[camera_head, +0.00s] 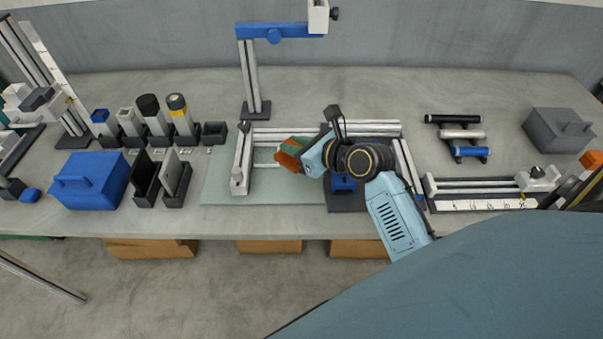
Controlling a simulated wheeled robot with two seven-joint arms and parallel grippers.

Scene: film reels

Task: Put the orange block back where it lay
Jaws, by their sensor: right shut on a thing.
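My right gripper (305,155) comes in over the middle of the bench, pointing left. It is shut on an orange block (287,155), which shows at its tip above the pale green mat (222,184) and a metal rail frame (241,166). Part of the block is hidden by the gripper, and I cannot tell whether it touches anything below.
A blue case (90,181) and dark upright holders (176,180) stand left of the mat. Several cylinders in stands (150,114) are behind them. A blue-armed post stand (253,80) rises at the back. A ruler rail (480,204) and grey case (556,132) lie right.

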